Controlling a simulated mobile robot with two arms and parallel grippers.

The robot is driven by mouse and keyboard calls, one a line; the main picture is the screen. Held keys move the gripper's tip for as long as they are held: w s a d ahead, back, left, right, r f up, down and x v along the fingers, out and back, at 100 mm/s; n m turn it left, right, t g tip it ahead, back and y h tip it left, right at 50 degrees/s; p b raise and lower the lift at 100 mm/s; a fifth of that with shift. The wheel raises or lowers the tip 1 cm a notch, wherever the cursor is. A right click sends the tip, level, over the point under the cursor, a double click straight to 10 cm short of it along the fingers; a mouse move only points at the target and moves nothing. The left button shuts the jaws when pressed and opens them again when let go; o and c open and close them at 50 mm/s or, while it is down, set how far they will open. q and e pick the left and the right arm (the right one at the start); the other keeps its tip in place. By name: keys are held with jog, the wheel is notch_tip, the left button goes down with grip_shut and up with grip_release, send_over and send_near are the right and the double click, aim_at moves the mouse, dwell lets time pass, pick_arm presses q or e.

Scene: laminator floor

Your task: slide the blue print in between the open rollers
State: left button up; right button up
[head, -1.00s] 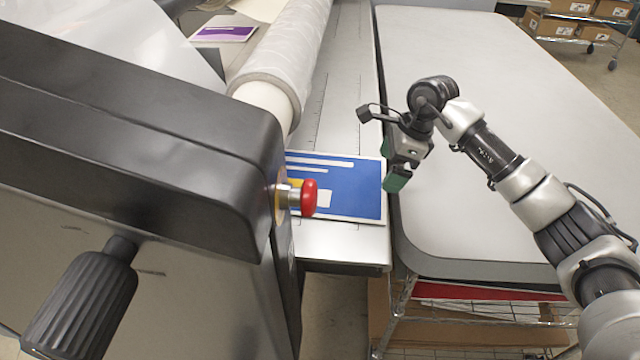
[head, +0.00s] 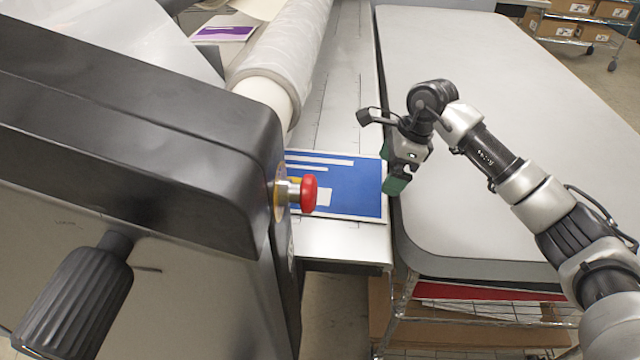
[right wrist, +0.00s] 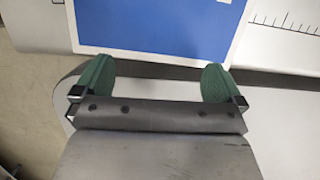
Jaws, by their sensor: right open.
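The blue print (head: 350,185) lies flat on the metal infeed table, its left part hidden behind the machine's black end housing. It also shows in the right wrist view (right wrist: 160,28). My right gripper (head: 392,180) is at the print's right edge in the head view. In the right wrist view its green fingertips (right wrist: 158,80) are spread apart with nothing between them, just short of the print's white border. The film-wrapped roller (head: 285,55) runs away from me above the table. The gap between the rollers is hidden. My left gripper is not in view.
A red stop button (head: 308,193) sticks out from the black housing (head: 150,130) close to the print. A black knob (head: 80,300) is at lower left. A purple print (head: 225,33) lies beyond the roller. A grey-topped cart (head: 490,110) stands right of the table, mostly clear.

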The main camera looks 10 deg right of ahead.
aim_at(376, 179)
jog(key=shift+f+b, duration=0.85)
jog(key=shift+f, duration=0.3)
dwell(0.7)
jog(key=shift+d, duration=0.2)
jog(key=shift+d, duration=0.1)
jog(key=shift+w+d+b, duration=0.15)
jog(key=shift+w+b, duration=0.25)
jog(key=shift+w, duration=0.35)
jog(key=shift+w+a, duration=0.15)
jog(key=shift+a, duration=0.5)
jog(key=shift+w+a, duration=0.15)
jog(key=shift+a, duration=0.5)
jog(key=shift+d, duration=0.25)
dwell(0.4)
jog(key=shift+s, duration=0.2)
jog(key=shift+s+a, duration=0.2)
jog(key=shift+s, duration=0.15)
